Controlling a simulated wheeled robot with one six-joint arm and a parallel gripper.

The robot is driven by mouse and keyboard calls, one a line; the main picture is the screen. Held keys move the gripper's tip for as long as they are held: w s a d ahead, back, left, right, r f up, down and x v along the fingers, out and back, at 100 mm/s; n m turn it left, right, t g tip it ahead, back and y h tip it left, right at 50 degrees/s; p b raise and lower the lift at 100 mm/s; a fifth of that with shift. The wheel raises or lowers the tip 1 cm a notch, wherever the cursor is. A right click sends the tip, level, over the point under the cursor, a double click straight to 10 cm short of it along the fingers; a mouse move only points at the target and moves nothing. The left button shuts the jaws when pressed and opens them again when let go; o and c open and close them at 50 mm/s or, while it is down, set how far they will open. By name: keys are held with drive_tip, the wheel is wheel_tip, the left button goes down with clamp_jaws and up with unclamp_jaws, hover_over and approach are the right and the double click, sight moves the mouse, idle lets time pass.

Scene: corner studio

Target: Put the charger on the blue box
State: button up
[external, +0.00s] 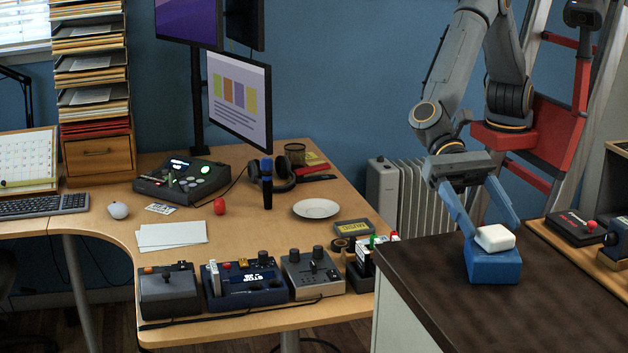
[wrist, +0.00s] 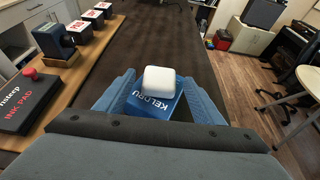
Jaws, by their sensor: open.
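The charger (external: 495,237) is a small white rounded block. It rests on top of the blue box (external: 493,267), which stands near the front of the dark counter. In the wrist view the charger (wrist: 159,81) covers part of the top of the blue box (wrist: 150,105), whose white lettering shows. My gripper (external: 493,229) is open, with its blue fingers around the charger and box, one on each side. In the wrist view the fingers of my gripper (wrist: 160,98) stand apart, with gaps to the charger. The lower fingertips are partly hidden.
The dark counter (external: 430,285) is clear left of the box. A wooden board (wrist: 85,62) along the counter's edge holds an ink pad (wrist: 28,100) and several stamps. A wooden desk (external: 265,227) with consoles and a plate (external: 316,208) stands at left, lower than the counter.

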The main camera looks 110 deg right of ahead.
drive_tip(key=b+v, duration=0.2)
drive_tip(key=v, duration=0.8)
drive_tip(key=shift+d, duration=0.25)
drive_tip(key=s+d+f+n+h, duration=0.1)
drive_tip(key=d+f+n+h, duration=0.35)
drive_tip(key=d, duration=0.75)
drive_tip(key=s+d+f+n+h, duration=0.1)
drive_tip(key=d+f+n+h, duration=0.1)
drive_tip(key=d+f, duration=0.85)
drive_tip(key=s+d+f+n+h, duration=0.1)
drive_tip(key=s+d+n+h, duration=0.1)
drive_tip(key=d, duration=0.8)
drive_tip(key=s+d+f+n+h, duration=0.2)
drive_tip(key=s+d+n, duration=0.3)
drive_tip(key=d, duration=0.6)
drive_tip(key=s+d+f+n+t+h, duration=0.1)
drive_tip(key=s+d+n+h, duration=0.2)
drive_tip(key=d, duration=0.8)
drive_tip(key=shift+s+f+n, duration=0.4)
drive_tip(key=shift+s+n, duration=0.35)
drive_tip(key=shift+s, duration=0.1)
